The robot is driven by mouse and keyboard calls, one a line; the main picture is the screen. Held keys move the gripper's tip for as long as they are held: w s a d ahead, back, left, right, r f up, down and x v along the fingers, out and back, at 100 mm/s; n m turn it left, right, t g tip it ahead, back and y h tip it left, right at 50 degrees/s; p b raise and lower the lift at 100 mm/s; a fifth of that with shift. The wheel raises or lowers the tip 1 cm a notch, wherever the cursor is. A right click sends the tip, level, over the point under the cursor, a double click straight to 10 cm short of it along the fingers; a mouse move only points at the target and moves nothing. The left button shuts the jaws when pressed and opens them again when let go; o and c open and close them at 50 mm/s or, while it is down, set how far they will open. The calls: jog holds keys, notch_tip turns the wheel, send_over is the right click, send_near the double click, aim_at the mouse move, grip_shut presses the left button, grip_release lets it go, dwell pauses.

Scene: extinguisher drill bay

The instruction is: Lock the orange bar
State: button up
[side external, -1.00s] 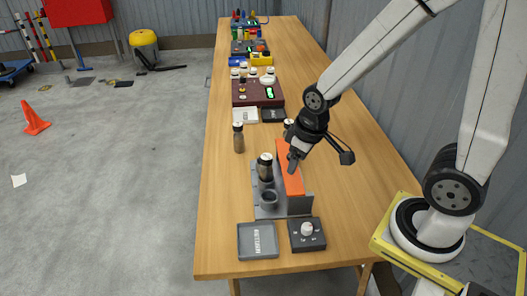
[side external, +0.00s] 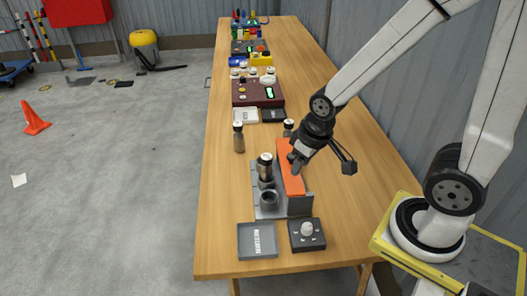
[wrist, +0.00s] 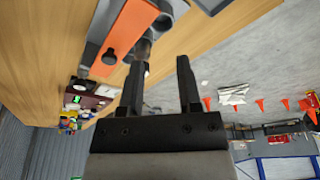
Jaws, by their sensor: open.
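The orange bar (side external: 289,167) lies along the top of a grey fixture (side external: 300,206) near the front of the wooden table. A dark cylinder with a pale cap (side external: 265,168) stands in the fixture's left side, next to an empty-looking grey cup (side external: 269,199). In the wrist view the orange bar (wrist: 124,35) shows at the upper left, with a dark round knob on it. My gripper (wrist: 160,62) is open, with nothing seen between its fingers. In the side view my gripper (side external: 294,163) is at the bar's upper right edge; I cannot tell whether it touches the bar.
A grey tray marked RETURN (side external: 258,241) and a dark dial box (side external: 307,234) sit at the table's front. Another capped cylinder (side external: 238,138) stands to the left. A dark red box (side external: 257,92) stands farther back. The table's right side is mostly clear.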

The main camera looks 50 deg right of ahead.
jog(key=shift+d, duration=0.1)
jog(key=c, duration=0.4)
jog(key=shift+w+d+m, duration=0.15)
jog(key=shift+w+m, duration=0.05)
jog(key=shift+m, duration=0.1)
grip_shut()
jog(key=w+d+r+m+y, duration=0.1)
jog(key=w+d+m, duration=0.2)
jog(key=d+m, duration=0.7)
jog(key=w+d+m+g+y, duration=0.1)
jog(key=w+d+m+y, duration=0.1)
jog(key=d+m, duration=0.8)
jog(key=shift+w+r+m, duration=0.35)
jog(key=shift+w+m, duration=0.1)
jog(key=shift+m, duration=0.05)
